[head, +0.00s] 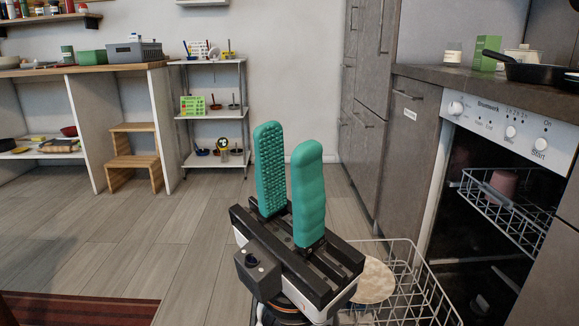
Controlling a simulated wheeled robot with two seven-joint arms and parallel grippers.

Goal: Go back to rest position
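My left gripper (288,190) stands upright in the middle of the head view, with its two teal fingers pointing up. The fingers are apart and nothing is between them. Its black and grey body is in front of the lower dishwasher rack and hides part of it. My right gripper is not in the head view.
At the right, the dishwasher (505,131) is open, with an upper rack (520,222) holding a reddish cup (502,184). A lower wire rack (425,290) extends behind my gripper, with a pale round item (373,282). Wooden floor (200,225) is clear at left.

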